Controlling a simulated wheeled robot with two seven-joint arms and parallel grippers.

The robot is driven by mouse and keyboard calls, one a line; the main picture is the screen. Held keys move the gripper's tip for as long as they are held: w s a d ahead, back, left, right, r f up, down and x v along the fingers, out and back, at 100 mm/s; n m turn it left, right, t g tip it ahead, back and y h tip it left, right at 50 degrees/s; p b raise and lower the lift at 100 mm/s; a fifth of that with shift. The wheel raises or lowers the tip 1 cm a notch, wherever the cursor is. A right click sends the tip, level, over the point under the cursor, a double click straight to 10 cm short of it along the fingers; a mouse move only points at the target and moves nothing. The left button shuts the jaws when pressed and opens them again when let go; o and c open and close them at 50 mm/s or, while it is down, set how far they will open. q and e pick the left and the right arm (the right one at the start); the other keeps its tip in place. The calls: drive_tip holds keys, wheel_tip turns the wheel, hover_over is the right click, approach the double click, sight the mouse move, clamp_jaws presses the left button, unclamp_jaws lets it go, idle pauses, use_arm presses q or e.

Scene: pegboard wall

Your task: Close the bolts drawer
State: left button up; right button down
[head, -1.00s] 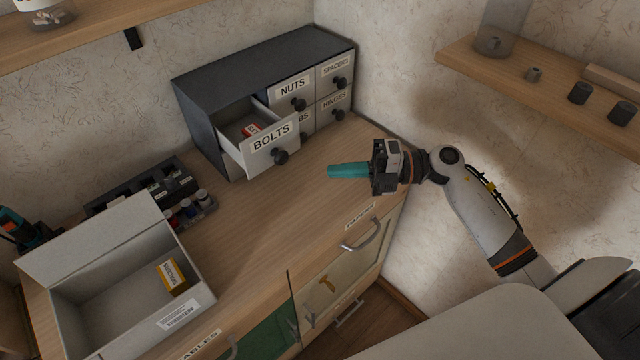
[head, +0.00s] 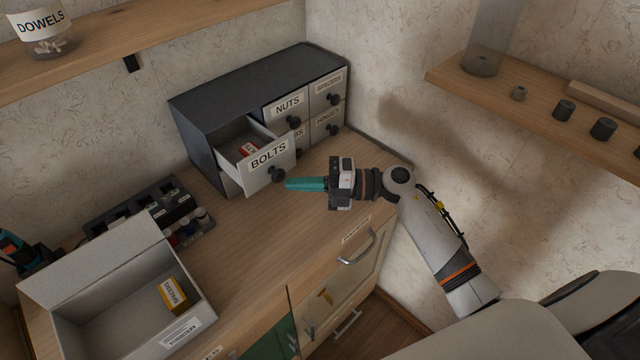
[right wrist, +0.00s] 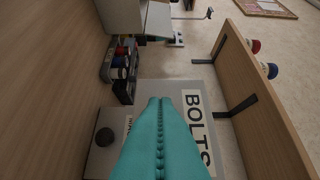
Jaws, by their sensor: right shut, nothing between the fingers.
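The bolts drawer (head: 268,167) is pulled out of the dark grey cabinet (head: 215,108) on the bench, with a small red and white item (head: 248,148) inside. Its label also shows in the right wrist view (right wrist: 197,125). A black round knob (head: 277,174) sits on its front. My right gripper (head: 288,184) has teal fingers, shut and empty, pointing left. The fingertips look close beside the knob in the head view; I cannot tell whether they touch. In the right wrist view the fingers (right wrist: 160,105) overlap the drawer front. My left gripper is not in view.
The nuts drawer (head: 288,106) and other small drawers look shut. An open grey box (head: 85,262) with a yellow carton (head: 173,294) stands at the front left. A dark organiser (head: 150,215) lies behind it. Shelves are at upper left and right (head: 540,105).

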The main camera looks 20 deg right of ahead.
drive_tip(key=shift+w+a, duration=0.15)
drive_tip(key=shift+w, duration=0.3)
